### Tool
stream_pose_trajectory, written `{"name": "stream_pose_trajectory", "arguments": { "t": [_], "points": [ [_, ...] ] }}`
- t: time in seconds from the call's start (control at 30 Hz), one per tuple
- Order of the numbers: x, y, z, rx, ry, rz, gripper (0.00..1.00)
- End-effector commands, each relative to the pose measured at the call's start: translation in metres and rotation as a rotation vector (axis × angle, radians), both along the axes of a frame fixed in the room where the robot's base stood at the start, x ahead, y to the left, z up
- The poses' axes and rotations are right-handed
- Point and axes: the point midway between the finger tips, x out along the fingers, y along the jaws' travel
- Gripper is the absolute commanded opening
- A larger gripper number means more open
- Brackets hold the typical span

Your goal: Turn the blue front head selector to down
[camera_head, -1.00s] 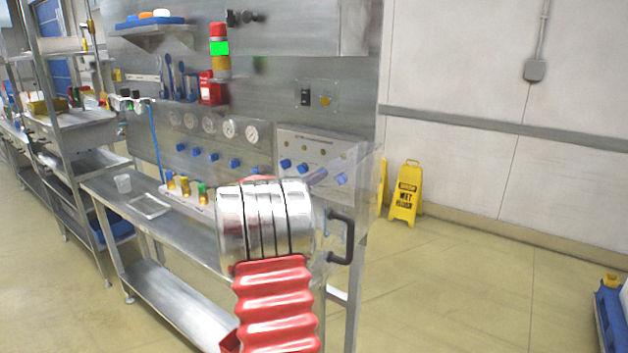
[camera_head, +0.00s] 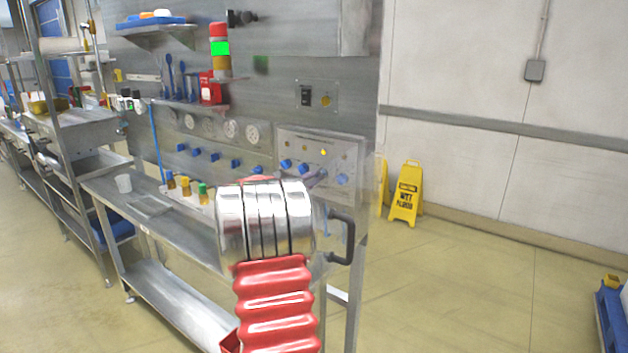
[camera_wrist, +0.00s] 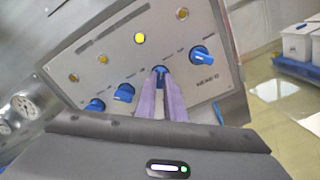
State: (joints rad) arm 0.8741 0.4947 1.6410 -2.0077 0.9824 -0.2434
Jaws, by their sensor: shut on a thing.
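A light grey control panel (camera_head: 350,157) carries a row of blue selectors with a lamp above each. In the wrist view my gripper's purple fingers (camera_wrist: 162,80) are shut on the third blue selector (camera_wrist: 160,70) from the left. The fingers hide most of its handle, so I cannot tell its pointing direction. The lamp (camera_wrist: 140,38) above it glows yellow, and it also shows in the head view (camera_head: 323,152). My gripper (camera_head: 318,178) is partly hidden behind my arm in the head view. The small labels are too blurred to read surely.
In the wrist view, a blue selector (camera_wrist: 201,55) sits right of my fingers, and another blue selector (camera_wrist: 124,92) sits close left. Gauges (camera_head: 231,129) and smaller blue valves (camera_head: 213,157) lie left of the panel. A steel bench (camera_head: 150,205) stands below.

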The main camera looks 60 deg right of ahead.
Motion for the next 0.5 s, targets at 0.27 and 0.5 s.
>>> {"name": "stream_pose_trajectory", "arguments": {
  "t": [0.27,0.5],
  "points": [
    [0.0009,-0.0007,-0.0002,-0.020,-0.135,0.003,0.00],
    [0.0006,-0.0008,-0.0003,-0.026,-0.170,0.002,0.00]
  ]
}}
